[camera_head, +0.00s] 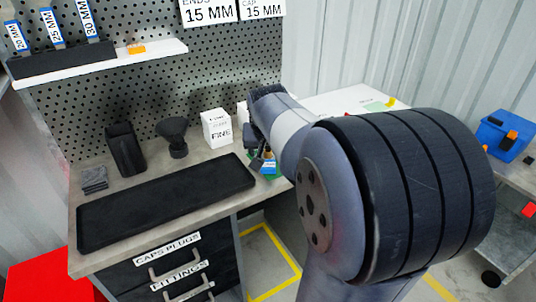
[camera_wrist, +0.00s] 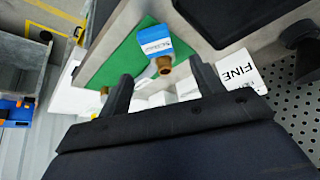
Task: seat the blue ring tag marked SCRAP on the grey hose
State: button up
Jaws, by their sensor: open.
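A blue piece with a white printed label (camera_wrist: 154,38) lies at a green mat on the bench in the wrist view; its print is too small to read, so I cannot confirm it is the SCRAP tag. A brass-coloured round part (camera_wrist: 164,66) is at its near end. My gripper (camera_wrist: 162,72) is open, with its two dark fingers on either side of the brass part; I cannot tell whether they touch it. In the head view my gripper (camera_head: 258,160) is small and partly hidden by my arm. I cannot make out the grey hose in either view.
The green mat (camera_wrist: 113,62) lies near the bench edge. A black tray (camera_head: 165,203) lies to the left. A white FINE box (camera_head: 216,128), a dark funnel (camera_head: 174,136) and a black holder (camera_head: 126,150) stand behind it, before a pegboard (camera_head: 150,85).

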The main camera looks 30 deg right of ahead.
aim_at(268, 159)
jog(key=v, duration=0.5)
jog(key=shift+f, duration=0.1)
jog(key=x, duration=1)
jog(key=shift+w+f+b, duration=0.1)
jog(key=shift+b, duration=0.3)
jog(key=shift+w+d, duration=0.1)
jog(key=shift+w, duration=0.05)
jog(key=shift+r+p, duration=0.4)
jog(key=shift+p, duration=0.05)
jog(key=shift+f, duration=0.15)
